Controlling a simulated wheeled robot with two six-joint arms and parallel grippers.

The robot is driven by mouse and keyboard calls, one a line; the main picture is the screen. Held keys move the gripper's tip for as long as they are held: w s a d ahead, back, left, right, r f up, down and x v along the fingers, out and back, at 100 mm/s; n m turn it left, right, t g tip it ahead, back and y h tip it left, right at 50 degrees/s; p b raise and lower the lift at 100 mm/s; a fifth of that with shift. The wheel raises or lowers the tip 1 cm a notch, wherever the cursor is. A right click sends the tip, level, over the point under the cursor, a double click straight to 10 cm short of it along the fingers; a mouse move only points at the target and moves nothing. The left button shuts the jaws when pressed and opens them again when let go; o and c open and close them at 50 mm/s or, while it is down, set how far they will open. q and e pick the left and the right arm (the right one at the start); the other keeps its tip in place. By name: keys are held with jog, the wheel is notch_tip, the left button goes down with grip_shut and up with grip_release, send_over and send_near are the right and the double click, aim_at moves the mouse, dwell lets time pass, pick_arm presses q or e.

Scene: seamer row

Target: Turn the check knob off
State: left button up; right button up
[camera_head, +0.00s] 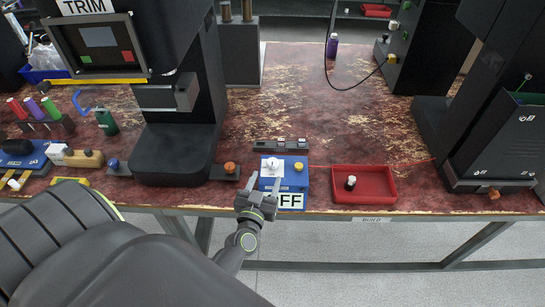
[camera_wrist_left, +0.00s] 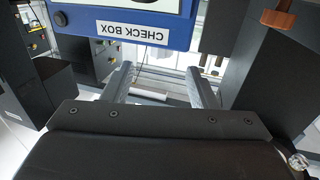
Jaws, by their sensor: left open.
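The blue check box (camera_head: 305,183) stands at the front edge of the worn red bench. A white knob (camera_head: 272,164) sits on its top left, and a yellow knob or button (camera_head: 298,167) on its right. A sign reading OFF (camera_head: 291,201) is at its front, partly covered by my gripper. My left gripper (camera_head: 265,183) is open and empty at the box's front left, with its fingers just short of the white knob. In the left wrist view, the box (camera_wrist_left: 180,27) shows its upside-down CHECK BOX label above my open fingers (camera_wrist_left: 160,75). The knob's pointer direction is too small to tell.
A red tray (camera_head: 378,198) with a small black and white piece (camera_head: 350,183) stands right of the box. A dark block with an orange button (camera_head: 230,168) is to the left. A dark strip (camera_head: 282,145) lies behind. The bench behind is mostly clear.

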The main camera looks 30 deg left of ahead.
aim_at(271, 166)
pick_arm(q)
jog(key=x, duration=0.8)
jog(key=shift+f, duration=0.1)
jog(key=c, duration=0.9)
jog(key=shift+d+n+y+p, duration=0.1)
jog(key=shift+n+y+p, duration=0.25)
jog(key=shift+p, duration=0.9)
jog(key=shift+c, duration=0.2)
jog(key=o, duration=0.9)
jog(key=shift+o, duration=0.2)
jog(key=shift+s, duration=0.1)
